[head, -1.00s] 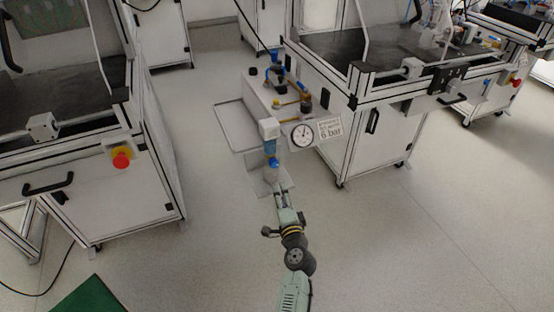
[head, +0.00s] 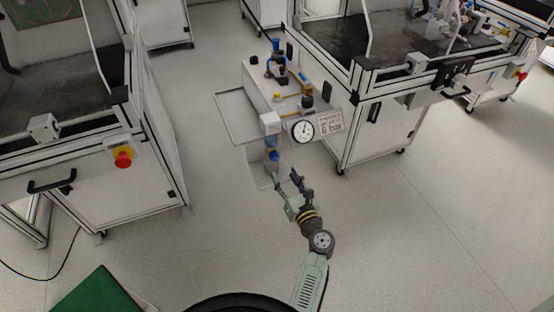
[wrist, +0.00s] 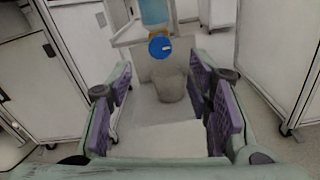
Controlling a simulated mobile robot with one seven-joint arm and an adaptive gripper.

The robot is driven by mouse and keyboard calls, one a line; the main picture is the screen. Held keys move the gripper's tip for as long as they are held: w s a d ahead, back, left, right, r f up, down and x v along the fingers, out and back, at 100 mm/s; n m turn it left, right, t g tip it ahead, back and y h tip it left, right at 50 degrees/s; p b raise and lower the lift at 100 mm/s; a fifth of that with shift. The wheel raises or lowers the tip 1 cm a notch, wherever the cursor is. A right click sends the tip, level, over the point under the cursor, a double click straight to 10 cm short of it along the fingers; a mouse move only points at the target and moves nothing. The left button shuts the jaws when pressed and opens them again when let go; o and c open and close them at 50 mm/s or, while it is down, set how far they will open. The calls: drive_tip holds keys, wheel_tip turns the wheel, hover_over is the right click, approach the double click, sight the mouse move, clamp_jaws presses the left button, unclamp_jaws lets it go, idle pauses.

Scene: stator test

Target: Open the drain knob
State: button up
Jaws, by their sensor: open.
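The drain knob (wrist: 160,47) is a round blue knob with a small white mark, under a blue-tinted bowl (wrist: 155,12) in the wrist view. In the head view the knob (head: 273,155) shows below the white filter unit, left of the pressure gauge (head: 302,130). My gripper (wrist: 165,95) is open and empty, its purple-padded fingers spread to either side. The knob lies beyond the fingertips, roughly centred between them and higher in the picture. In the head view my gripper (head: 287,180) is just below the knob, with a gap between them.
A grey cup-like container (wrist: 171,85) stands below the knob. A sign reading "6 bar" (head: 331,124) is beside the gauge. White workbench cabinets stand left (head: 120,180) and right (head: 375,130). The floor (head: 420,230) at right is clear.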

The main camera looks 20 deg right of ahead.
sight(276, 159)
drive_tip(key=w+p, duration=0.1)
drive_tip(key=w, duration=0.6)
drive_tip(key=shift+w+a, duration=0.1)
drive_tip(key=shift+w, duration=0.2)
drive_tip(key=shift+c, duration=0.2)
clamp_jaws()
